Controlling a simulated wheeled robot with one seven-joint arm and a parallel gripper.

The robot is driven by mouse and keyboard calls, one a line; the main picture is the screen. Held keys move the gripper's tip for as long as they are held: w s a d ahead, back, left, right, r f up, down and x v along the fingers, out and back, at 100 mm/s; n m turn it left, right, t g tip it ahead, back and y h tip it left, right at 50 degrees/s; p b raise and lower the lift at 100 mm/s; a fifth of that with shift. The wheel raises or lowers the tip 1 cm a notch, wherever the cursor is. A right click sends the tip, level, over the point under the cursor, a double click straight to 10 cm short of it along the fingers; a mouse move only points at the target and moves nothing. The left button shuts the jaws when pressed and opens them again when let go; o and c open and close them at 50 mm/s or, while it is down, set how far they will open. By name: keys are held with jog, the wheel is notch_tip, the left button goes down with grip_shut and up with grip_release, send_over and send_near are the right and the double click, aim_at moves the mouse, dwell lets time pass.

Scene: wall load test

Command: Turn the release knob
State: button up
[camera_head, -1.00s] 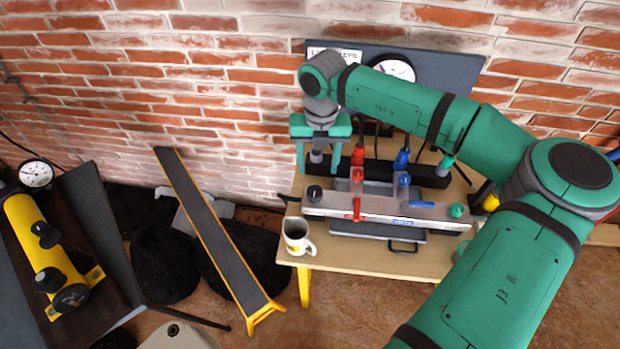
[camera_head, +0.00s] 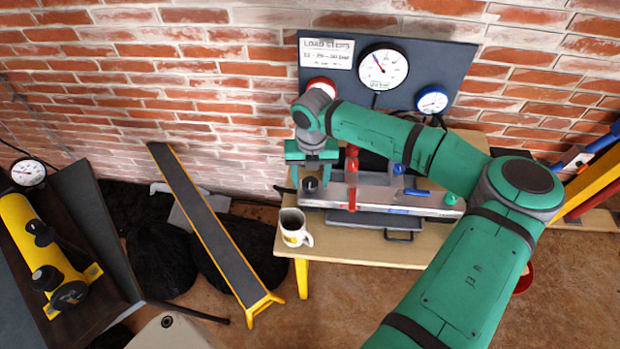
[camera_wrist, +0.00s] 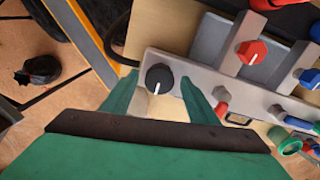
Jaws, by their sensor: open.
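A round black knob (camera_head: 310,184) with a white pointer line sits at the left end of the grey metal manifold (camera_head: 385,201) on the wooden bench. In the wrist view the same black knob (camera_wrist: 159,78) shows between the two green fingertips, its line pointing down and slightly left. No label shows which knob is the release. My gripper (camera_head: 311,174) is open above that end of the manifold. In the wrist view my gripper (camera_wrist: 160,92) has a finger on each side of the knob, with visible gaps; contact is not seen.
A red knob (camera_wrist: 251,51) and blue fittings lie farther right along the manifold. A white mug (camera_head: 294,228) stands at the bench's front left corner. A dark board with a large gauge (camera_head: 383,69) is behind. A ramp (camera_head: 210,225) leans left of the bench.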

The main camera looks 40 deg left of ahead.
jog(key=c, duration=1)
jog(key=shift+c, duration=0.2)
jog(key=shift+r+n, duration=0.1)
jog(key=shift+n, duration=0.3)
jog(key=n, duration=0.3)
jog(key=shift+n, duration=0.3)
jog(key=n, duration=0.4)
jog(key=shift+a+n, duration=0.1)
jog(key=shift+n, duration=0.2)
jog(key=n, duration=0.4)
jog(key=shift+n, duration=2.5)
